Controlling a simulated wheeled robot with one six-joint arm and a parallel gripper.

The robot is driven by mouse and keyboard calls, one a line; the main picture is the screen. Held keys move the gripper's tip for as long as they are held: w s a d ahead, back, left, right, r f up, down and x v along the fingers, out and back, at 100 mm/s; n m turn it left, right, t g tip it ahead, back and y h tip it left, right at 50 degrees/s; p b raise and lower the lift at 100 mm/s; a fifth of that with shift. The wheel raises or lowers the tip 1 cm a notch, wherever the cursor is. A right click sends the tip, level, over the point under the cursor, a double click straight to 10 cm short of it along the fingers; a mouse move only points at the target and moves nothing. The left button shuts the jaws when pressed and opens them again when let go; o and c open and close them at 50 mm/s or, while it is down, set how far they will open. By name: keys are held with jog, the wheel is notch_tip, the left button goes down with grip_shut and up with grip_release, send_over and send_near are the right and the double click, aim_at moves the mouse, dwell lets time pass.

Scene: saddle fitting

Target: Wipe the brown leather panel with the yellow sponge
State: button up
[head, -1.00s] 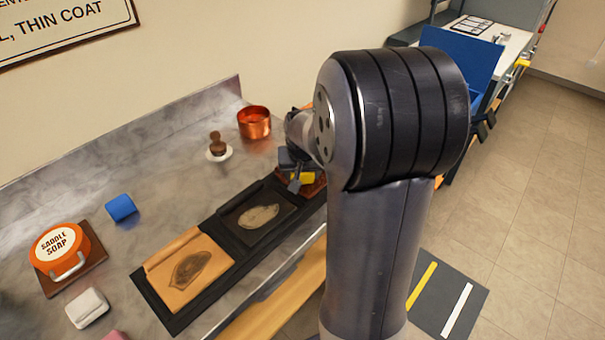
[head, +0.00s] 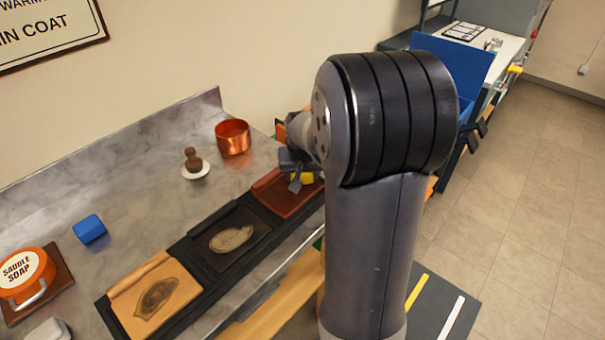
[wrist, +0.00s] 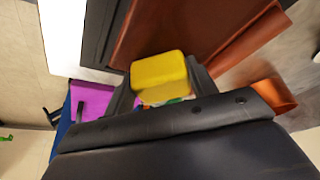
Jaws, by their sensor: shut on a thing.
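The brown leather panel (head: 275,193) is reddish brown and lies at the far right end of a dark row on the bench. It also fills the top middle of the wrist view (wrist: 160,35). My gripper (head: 299,183) is at the panel's right part and hides some of it. It is shut on the yellow sponge (head: 303,178), which shows clearly between the fingers in the wrist view (wrist: 158,70). The sponge overlaps the panel's edge in that view; I cannot tell whether they touch.
A black panel (head: 250,253) with a pale smear and a tan panel (head: 183,313) with a dark smear lie left of the brown one. A copper pot (head: 233,138), a brown-knobbed tool (head: 193,160), a blue block (head: 90,229) and a saddle soap tin (head: 25,275) stand behind.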

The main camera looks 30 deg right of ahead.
jog(key=r+p, duration=0.1)
jog(key=r, duration=0.1)
jog(key=r+p, duration=0.2)
jog(key=shift+w+d+r, duration=0.1)
jog(key=shift+d+r, duration=0.1)
jog(key=shift+r, duration=0.1)
jog(key=shift+r+p, duration=1.35)
jog(key=shift+r, duration=0.45)
